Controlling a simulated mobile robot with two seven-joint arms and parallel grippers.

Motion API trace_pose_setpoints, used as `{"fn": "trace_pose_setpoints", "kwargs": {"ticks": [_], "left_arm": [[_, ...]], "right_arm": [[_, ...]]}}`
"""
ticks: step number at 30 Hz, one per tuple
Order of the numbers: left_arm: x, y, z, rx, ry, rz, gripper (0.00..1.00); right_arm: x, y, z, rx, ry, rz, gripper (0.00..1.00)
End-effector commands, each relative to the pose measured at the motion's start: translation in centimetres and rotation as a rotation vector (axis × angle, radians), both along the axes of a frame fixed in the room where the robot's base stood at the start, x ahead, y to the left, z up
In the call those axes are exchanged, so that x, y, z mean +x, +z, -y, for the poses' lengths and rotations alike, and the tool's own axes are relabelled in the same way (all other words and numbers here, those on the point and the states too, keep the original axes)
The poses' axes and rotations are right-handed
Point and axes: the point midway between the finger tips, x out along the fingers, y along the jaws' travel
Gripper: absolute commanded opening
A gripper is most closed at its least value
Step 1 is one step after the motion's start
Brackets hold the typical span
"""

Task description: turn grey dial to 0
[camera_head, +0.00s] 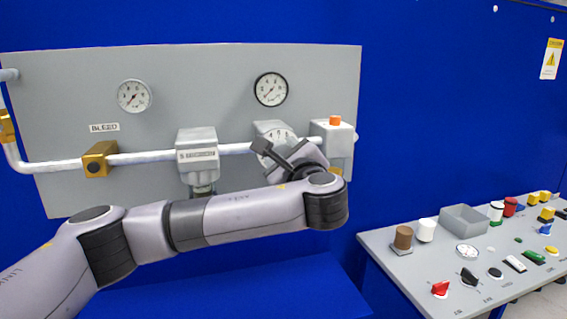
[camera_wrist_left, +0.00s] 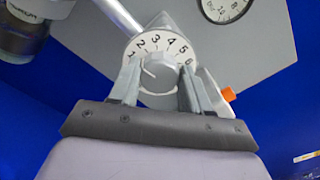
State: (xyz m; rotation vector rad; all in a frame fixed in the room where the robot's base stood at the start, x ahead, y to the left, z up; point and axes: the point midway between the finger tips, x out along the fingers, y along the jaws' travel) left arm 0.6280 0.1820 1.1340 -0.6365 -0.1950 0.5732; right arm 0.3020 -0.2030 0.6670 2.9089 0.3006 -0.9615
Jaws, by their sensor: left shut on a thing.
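The grey dial (camera_wrist_left: 158,74) is a round knob in the middle of a white ring with black numbers, on a grey housing. Numbers from about 1 to 6 show; the lower part of the ring, where 0 would lie, is hidden by my gripper. A thin dark mark on the knob points to the upper left, near the 1 and 2. In the head view the white dial ring (camera_head: 283,137) shows partly behind my gripper. My left gripper (camera_wrist_left: 158,82) has its fingers on both sides of the knob and is shut on it. My right gripper is not in view.
A grey panel (camera_head: 60,110) carries two round gauges, a white pipe (camera_head: 140,158) and a yellow block (camera_head: 98,160). An orange button (camera_head: 335,120) sits on a box right of the dial. A console (camera_head: 400,280) with several controls stands at the right.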

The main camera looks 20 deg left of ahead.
Motion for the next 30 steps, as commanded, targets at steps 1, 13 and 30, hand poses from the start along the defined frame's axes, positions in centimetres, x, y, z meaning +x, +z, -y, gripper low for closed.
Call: {"fn": "trace_pose_setpoints", "kwargs": {"ticks": [1,13,30], "left_arm": [[0.0,-0.6,0.0,-0.039,0.000,0.021,0.17],[-0.1,-0.7,0.0,-0.337,0.000,0.222,0.17],[-0.1,-0.5,0.0,-0.545,0.001,0.365,0.17]], "right_arm": [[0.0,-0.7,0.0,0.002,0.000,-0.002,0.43],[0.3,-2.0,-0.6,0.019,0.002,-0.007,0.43],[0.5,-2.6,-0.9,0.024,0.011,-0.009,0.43]]}}
